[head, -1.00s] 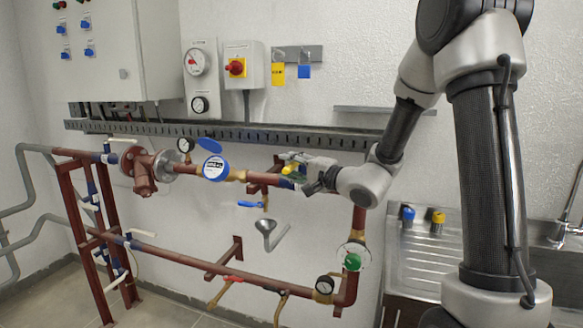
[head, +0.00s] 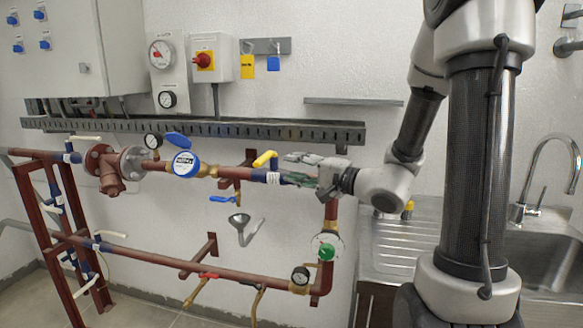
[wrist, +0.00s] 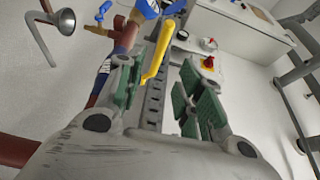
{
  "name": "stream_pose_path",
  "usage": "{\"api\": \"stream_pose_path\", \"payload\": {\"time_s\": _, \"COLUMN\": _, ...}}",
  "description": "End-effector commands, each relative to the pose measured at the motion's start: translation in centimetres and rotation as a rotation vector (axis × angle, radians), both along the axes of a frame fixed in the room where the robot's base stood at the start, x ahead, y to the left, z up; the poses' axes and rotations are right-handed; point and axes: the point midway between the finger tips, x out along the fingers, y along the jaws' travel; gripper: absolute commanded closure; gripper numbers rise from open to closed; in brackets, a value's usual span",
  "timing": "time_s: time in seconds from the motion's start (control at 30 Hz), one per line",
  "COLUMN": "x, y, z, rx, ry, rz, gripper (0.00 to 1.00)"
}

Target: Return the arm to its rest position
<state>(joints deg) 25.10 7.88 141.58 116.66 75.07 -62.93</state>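My gripper (head: 306,170) is in front of the upper pipe run in the head view, just right of the yellow valve handle (head: 264,159). Its fingers point left, toward the handle. In the wrist view the two fingers with green pads (wrist: 163,92) stand apart with nothing held between them. The yellow handle (wrist: 155,52) shows beyond and between the fingertips, apart from them as far as I can see. My arm bends from the upper right down to the gripper, with the forearm beside the column.
The red-brown pipe (head: 235,284) and its frame fill the left and middle. A blue meter (head: 186,164) and a funnel (head: 239,219) are near the gripper's left. A steel sink counter (head: 395,240) lies right, behind my arm. The wall above the gripper is clear up to a small shelf (head: 353,102).

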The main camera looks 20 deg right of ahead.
Motion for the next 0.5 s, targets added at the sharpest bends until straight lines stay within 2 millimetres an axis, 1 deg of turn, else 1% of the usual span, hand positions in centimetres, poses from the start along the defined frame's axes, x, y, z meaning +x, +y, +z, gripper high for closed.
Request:
{"api": "stream_pose_path", "payload": {"time_s": 0.27, "x": 0.0, "y": 0.0, "z": 0.0, "rx": 0.0, "ry": 0.0, "rz": 0.0, "gripper": 0.63}}
{"api": "stream_pose_path", "payload": {"time_s": 0.4, "x": 0.0, "y": 0.0, "z": -0.2, "rx": 0.051, "ry": 0.044, "rz": -0.001, "gripper": 0.63}}
{"api": "stream_pose_path", "payload": {"time_s": 0.47, "x": -0.7, "y": 0.5, "z": -1.2, "rx": 0.085, "ry": 0.117, "rz": 0.032, "gripper": 0.63}}
{"api": "stream_pose_path", "payload": {"time_s": 0.5, "x": -1.9, "y": 1.0, "z": -2.4, "rx": 0.093, "ry": 0.186, "rz": 0.077, "gripper": 0.63}}
